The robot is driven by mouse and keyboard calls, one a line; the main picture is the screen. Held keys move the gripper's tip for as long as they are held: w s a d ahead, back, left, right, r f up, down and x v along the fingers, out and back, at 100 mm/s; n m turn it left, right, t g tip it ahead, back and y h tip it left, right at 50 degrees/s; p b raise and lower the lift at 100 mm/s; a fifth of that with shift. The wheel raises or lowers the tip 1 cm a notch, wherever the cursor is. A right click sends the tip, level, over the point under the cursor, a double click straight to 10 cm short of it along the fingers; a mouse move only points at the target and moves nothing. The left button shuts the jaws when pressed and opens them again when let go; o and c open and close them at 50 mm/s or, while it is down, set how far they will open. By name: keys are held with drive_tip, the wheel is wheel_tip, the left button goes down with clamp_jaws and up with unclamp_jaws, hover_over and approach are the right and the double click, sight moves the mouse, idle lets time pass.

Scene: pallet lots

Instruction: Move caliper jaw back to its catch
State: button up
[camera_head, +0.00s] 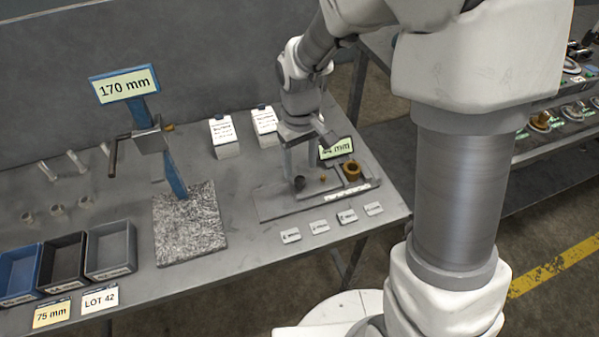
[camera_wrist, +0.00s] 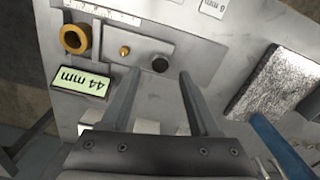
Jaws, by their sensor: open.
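The bench caliper (camera_head: 275,205) is a grey plate fixture with a 44 mm display (camera_head: 337,148), which shows upside down in the wrist view (camera_wrist: 80,92). On it are a brass ring (camera_head: 351,171), a small brass knob (camera_head: 323,178) and a dark round knob (camera_head: 300,183). The wrist view also shows the ring (camera_wrist: 75,38), brass knob (camera_wrist: 124,50) and dark knob (camera_wrist: 160,64). I cannot tell which part is the catch. My gripper (camera_wrist: 158,82) is open and empty above the fixture, its fingertips either side of the dark knob in that view.
A height gauge reading 170 mm (camera_head: 124,86) stands on a speckled granite block (camera_head: 195,240) to the left. Two white cards (camera_head: 224,137) stand behind. Small labels (camera_head: 319,227) lie in front. Blue, black and grey bins (camera_head: 110,250) are at the left.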

sight(299, 179)
drive_tip(key=shift+f+b, duration=0.3)
drive_tip(key=shift+f, duration=1.95)
drive_tip(key=shift+c, duration=0.2)
clamp_jaws()
drive_tip(key=shift+a, duration=0.1)
